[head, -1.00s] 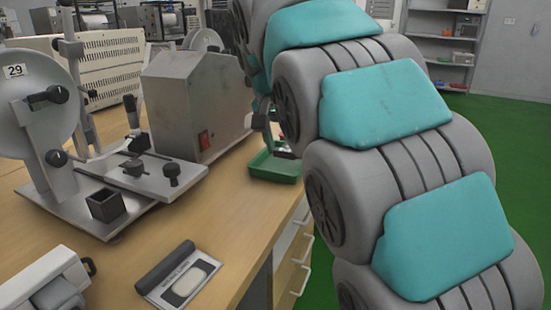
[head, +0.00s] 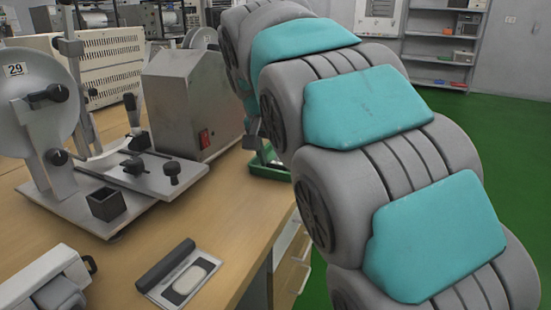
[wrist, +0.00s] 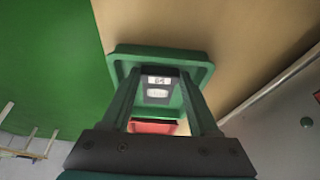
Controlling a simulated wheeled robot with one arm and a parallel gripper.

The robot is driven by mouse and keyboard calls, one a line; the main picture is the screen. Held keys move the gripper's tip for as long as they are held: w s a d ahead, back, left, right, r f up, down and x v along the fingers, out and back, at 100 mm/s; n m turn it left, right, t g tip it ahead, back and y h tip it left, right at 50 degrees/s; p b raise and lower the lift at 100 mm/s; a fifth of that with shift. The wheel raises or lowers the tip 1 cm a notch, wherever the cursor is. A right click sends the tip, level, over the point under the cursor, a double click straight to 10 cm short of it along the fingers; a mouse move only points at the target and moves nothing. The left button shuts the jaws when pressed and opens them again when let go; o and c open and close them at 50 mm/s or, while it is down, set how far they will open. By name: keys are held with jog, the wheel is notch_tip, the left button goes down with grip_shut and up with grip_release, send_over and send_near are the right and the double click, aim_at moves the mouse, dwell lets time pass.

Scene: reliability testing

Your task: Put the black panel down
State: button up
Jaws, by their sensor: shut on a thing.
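My gripper (wrist: 159,76) is shut on a small black panel (wrist: 158,98) with pale label patches, held between the fingertips. In the wrist view the panel appears over a green tray (wrist: 204,58). I cannot tell whether the panel touches the tray floor. In the head view the green tray (head: 268,173) stands near the right edge of the wooden bench, and my arm hides the panel and most of the gripper.
A red item (wrist: 152,127) shows between the fingers, below the panel in the picture. A grey metal housing (head: 192,103) stands beside the tray on the bench (head: 225,215). A dark-handled flat tool (head: 180,273) lies at the front, with bare wood between.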

jog(key=o, duration=1.3)
jog(key=shift+o, duration=0.2)
jog(key=p+v, duration=0.1)
jog(key=v, duration=1.1)
jog(key=shift+r, duration=0.1)
